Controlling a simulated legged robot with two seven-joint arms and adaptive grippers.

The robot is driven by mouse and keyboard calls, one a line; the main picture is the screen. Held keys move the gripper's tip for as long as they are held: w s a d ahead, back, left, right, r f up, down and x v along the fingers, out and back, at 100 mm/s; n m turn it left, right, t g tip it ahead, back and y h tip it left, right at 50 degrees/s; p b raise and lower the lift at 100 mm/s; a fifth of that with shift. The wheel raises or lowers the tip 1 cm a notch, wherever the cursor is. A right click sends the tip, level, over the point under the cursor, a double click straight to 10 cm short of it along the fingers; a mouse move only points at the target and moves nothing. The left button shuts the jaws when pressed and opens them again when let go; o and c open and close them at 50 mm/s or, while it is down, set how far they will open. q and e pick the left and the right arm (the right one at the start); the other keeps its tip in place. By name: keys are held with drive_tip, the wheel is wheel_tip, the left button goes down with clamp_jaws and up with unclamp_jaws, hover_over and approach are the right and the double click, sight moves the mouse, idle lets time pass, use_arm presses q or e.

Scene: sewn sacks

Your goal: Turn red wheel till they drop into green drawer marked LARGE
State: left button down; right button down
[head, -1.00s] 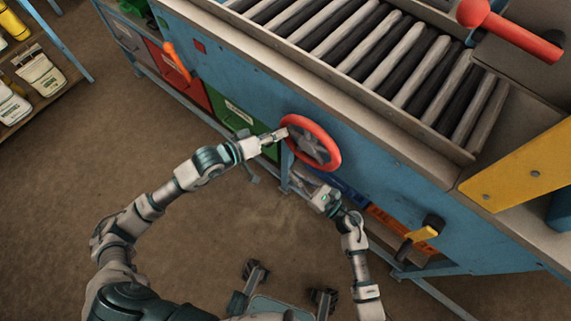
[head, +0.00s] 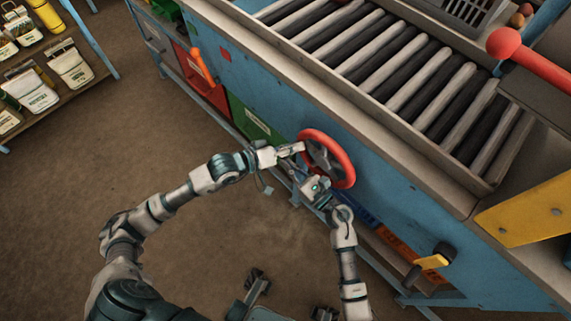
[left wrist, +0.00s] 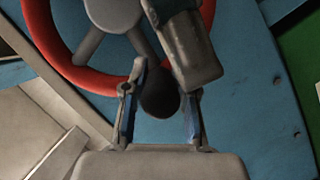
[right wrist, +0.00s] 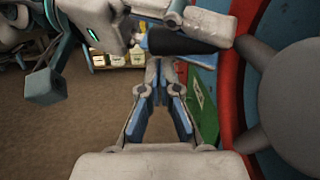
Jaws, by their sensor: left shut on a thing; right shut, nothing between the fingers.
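The red wheel (head: 349,174) stands on the blue side of the machine; its rim and grey spokes also show in the left wrist view (left wrist: 62,62). My left gripper (head: 299,148) is at the wheel's left rim, its fingers around a dark rounded knob (left wrist: 160,97) beside the wheel. My right gripper (head: 311,185) is just below the wheel; its fingers (right wrist: 158,68) meet with nothing between them. The green drawer (head: 263,128) has a pale label too small to read; it lies left of the wheel. A green panel with a white label also shows in the right wrist view (right wrist: 204,112).
The roller bed (head: 400,75) is above. Shelves with sacks (head: 45,85) stand far left; the floor between is clear.

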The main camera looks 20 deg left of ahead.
use_arm(q)
drive_tip(key=shift+d+r, duration=0.25)
drive_tip(key=shift+d, duration=0.1)
use_arm(e)
drive_tip(key=shift+r, duration=0.1)
drive_tip(key=shift+a+r, duration=0.1)
drive_tip(key=shift+r, duration=0.65)
use_arm(q)
drive_tip(key=c, duration=1.1)
unclamp_jaws()
drive_tip(key=shift+o, duration=1)
drive_tip(key=shift+w+d+f, duration=0.1)
drive_tip(key=shift+d+f, duration=0.05)
drive_tip(key=shift+d, duration=0.25)
use_arm(e)
drive_tip(key=shift+w+d+f, duration=0.1)
drive_tip(key=shift+w+d, duration=0.15)
drive_tip(key=shift+d, duration=0.3)
use_arm(q)
drive_tip(key=shift+a, duration=0.1)
use_arm(e)
drive_tip(key=shift+a, duration=0.1)
use_arm(q)
drive_tip(key=shift+a+f, duration=0.15)
drive_tip(key=shift+a, duration=0.4)
use_arm(e)
drive_tip(key=shift+s+a+f, duration=0.1)
drive_tip(key=shift+a+f, duration=0.1)
drive_tip(key=shift+a, duration=0.2)
